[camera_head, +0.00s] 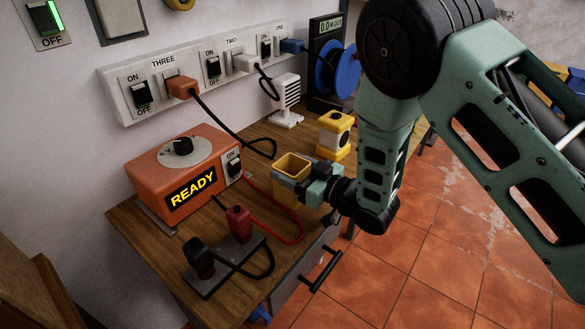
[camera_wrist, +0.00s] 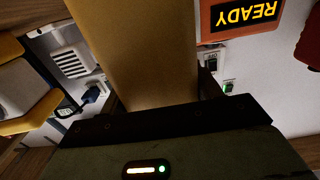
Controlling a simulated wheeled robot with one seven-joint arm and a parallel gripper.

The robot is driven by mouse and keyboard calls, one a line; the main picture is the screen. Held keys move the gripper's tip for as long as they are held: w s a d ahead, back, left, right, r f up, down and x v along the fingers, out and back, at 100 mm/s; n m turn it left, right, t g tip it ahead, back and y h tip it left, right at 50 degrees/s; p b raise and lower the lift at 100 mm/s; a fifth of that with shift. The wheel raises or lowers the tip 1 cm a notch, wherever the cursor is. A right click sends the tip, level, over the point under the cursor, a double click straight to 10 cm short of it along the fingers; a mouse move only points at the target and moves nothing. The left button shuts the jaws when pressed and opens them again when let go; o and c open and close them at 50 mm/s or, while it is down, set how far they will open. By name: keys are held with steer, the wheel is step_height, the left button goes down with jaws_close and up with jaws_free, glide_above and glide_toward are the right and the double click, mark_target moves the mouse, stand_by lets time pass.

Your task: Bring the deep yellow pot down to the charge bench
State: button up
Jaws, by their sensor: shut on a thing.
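The deep yellow pot (camera_head: 292,163) is square and open-topped, and stands upright in my gripper (camera_head: 297,183) over the right side of the wooden charge bench (camera_head: 143,232). My gripper is shut on the pot's walls from the right. In the wrist view the pot (camera_wrist: 135,48) fills the upper middle, right against the gripper. The pot's base is partly hidden, and I cannot tell whether it touches the bench top.
An orange box reading READY (camera_head: 180,165), also in the wrist view (camera_wrist: 240,18), stands left of the pot. Black and red handles (camera_head: 220,250) with cables lie in front. Behind are a yellow-and-white block (camera_head: 336,134), a white vented device (camera_head: 287,97) and a blue reel (camera_head: 340,72).

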steer(key=o, duration=1.2)
steer(key=shift+c, duration=0.2)
steer(key=shift+r, duration=0.1)
steer(key=b+v, duration=0.2)
steer(key=v, duration=0.9)
steer(key=s+d+r+m+g+h, duration=0.1)
steer(key=s+r+g+h, duration=0.1)
steer(key=s, duration=0.6)
steer(key=s+d+r+m+g+h, duration=0.1)
steer(key=s+d+r+g+h, duration=0.1)
steer(key=s+g+h, duration=0.3)
steer(key=s+d+r+g+h, duration=0.2)
steer(key=s+r+g+h, duration=0.2)
steer(key=s, duration=0.7)
steer(key=h, duration=0.2)
steer(key=shift+m+h, duration=0.3)
steer(key=shift+m, duration=0.1)
